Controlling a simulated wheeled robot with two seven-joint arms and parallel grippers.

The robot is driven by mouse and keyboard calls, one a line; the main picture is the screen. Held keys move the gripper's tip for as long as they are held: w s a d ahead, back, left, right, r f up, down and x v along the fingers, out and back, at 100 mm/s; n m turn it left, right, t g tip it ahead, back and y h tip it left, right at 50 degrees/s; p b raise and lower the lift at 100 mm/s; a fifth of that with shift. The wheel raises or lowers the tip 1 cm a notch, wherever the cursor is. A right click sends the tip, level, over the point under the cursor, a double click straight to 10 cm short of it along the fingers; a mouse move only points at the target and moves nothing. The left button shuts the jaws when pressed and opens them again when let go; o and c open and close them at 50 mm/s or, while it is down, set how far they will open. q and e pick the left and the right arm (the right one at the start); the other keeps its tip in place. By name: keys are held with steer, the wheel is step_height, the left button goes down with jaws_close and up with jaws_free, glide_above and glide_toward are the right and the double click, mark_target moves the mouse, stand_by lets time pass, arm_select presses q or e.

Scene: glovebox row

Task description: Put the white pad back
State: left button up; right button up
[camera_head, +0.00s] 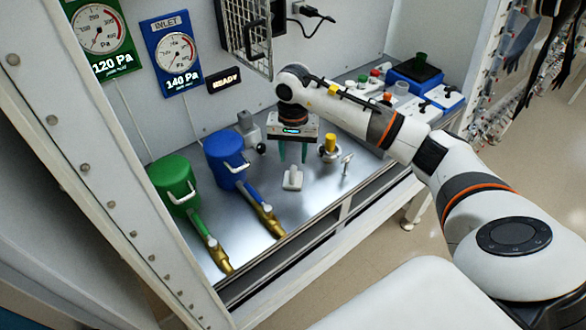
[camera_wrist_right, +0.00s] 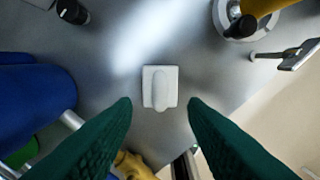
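The white pad (camera_head: 292,180) is a small square block with a raised rounded grip on top. It lies flat on the metal bench floor. In the right wrist view the pad (camera_wrist_right: 148,88) is centred, a little beyond the two fingertips. My right gripper (camera_head: 293,154) is over the bench, pointing down, close above and behind the pad in the head view. Its dark green fingers are apart with nothing between them, as the right wrist view (camera_wrist_right: 160,108) also shows. My left gripper is not in view.
A blue canister (camera_head: 226,160) and a green canister (camera_head: 174,184) with brass-tipped pipes stand to the left. A yellow-topped fitting (camera_head: 329,148) and a small metal valve (camera_head: 346,164) stand to the right. Blue trays (camera_head: 415,78) are at the back right. An open mesh door (camera_head: 246,35) hangs above.

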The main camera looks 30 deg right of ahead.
mark_target(293, 168)
step_height(293, 168, up, 6)
steer(key=shift+b, duration=0.6)
stand_by(0.9)
